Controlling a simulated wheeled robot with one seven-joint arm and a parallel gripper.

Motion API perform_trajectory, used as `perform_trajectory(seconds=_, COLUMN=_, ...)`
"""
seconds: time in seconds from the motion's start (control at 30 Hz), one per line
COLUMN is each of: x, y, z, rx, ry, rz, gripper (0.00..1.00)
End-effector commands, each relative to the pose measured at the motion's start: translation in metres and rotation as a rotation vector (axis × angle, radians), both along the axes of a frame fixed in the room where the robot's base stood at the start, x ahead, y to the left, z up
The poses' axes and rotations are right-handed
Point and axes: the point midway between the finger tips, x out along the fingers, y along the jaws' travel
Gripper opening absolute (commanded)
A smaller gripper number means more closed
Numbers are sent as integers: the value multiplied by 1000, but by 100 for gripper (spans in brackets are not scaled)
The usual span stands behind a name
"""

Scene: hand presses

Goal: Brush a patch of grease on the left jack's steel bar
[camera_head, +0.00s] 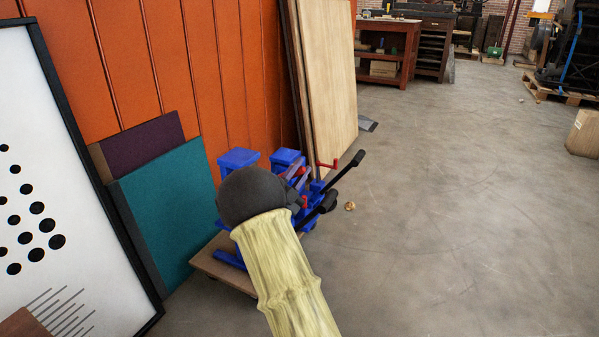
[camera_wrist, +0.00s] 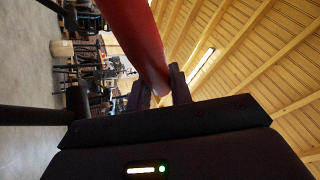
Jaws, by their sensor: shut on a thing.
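Two blue jacks stand side by side on a low wooden board (camera_head: 215,268): the left jack (camera_head: 238,158) and the right jack (camera_head: 286,157). My arm and dark wrist cover much of the left jack, and its steel bar cannot be made out. My gripper (camera_wrist: 160,88) is shut on a long red thing (camera_wrist: 137,38), which looks like a brush handle; its far end is out of view. In the head view my gripper is just right of the dark wrist, close to the jacks. I cannot tell whether the brush touches anything.
Black levers (camera_head: 345,171) and a red crank (camera_head: 328,165) stick out right of the jacks. A small brownish round thing (camera_head: 350,206) lies on the floor. A teal panel (camera_head: 170,210) and wooden boards (camera_head: 328,75) lean on the orange wall.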

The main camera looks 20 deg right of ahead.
Motion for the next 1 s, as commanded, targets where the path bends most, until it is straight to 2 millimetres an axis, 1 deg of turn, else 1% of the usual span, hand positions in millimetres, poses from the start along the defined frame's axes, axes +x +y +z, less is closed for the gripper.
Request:
perform_trajectory(seconds=0.73, x=10, y=8, z=0, rx=1, ry=0, rz=1, gripper=0)
perform_trajectory(seconds=0.87, x=11, y=6, z=-1, rx=0, ry=1, rz=1, gripper=0)
perform_trajectory(seconds=1.0, x=15, y=-1, z=-1, rx=0, ry=-1, rz=-1, gripper=0)
